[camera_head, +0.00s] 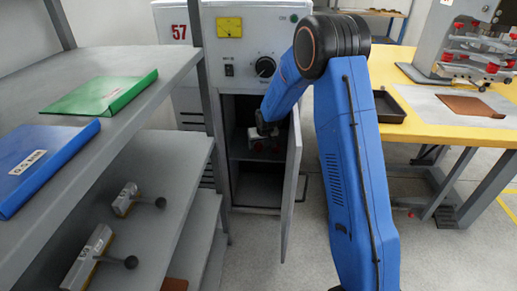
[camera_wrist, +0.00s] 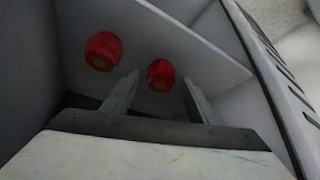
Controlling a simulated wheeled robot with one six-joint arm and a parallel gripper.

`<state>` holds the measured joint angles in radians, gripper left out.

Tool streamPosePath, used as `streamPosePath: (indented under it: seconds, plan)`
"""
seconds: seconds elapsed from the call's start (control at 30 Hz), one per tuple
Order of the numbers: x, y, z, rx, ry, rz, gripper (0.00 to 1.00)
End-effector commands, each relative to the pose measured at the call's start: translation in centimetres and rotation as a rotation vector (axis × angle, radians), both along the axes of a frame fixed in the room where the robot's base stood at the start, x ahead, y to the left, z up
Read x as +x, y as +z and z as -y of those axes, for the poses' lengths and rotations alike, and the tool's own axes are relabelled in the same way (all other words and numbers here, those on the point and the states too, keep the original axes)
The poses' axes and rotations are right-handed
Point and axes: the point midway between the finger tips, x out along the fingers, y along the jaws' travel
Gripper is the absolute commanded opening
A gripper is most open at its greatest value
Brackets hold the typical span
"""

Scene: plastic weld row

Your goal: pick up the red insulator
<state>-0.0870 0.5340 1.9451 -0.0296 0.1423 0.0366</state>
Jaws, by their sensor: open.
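Two red insulators with brownish centres show in the wrist view, on a grey surface inside the cabinet. The left red insulator (camera_wrist: 103,51) lies beyond and to the left of my fingers. The right red insulator (camera_wrist: 160,74) appears between the two fingertips of my gripper (camera_wrist: 161,80), near their ends. My gripper is open; I see no contact with either insulator. In the head view my gripper (camera_head: 264,141) reaches into the cabinet's upper compartment, and the insulators are too small there to tell apart.
At left, a shelf rack (camera_head: 140,62) holds a green folder (camera_head: 105,97), a blue folder (camera_head: 42,160) and tools. A yellow table (camera_head: 430,130) stands at right.

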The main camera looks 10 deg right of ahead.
Motion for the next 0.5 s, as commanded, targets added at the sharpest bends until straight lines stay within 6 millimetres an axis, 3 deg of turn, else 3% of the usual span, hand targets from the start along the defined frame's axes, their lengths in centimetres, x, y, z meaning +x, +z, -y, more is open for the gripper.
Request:
streamPosePath:
  seconds: [0.27, 0.47, 0.5]
  plan:
    - [0.29, -0.50, -0.02, 0.000, 0.000, 0.000, 0.53]
    - [0.28, -0.49, -0.02, 0.000, 0.000, 0.000, 0.10]
    - [0.28, -0.49, -0.02, 0.000, 0.000, 0.000, 0.09]
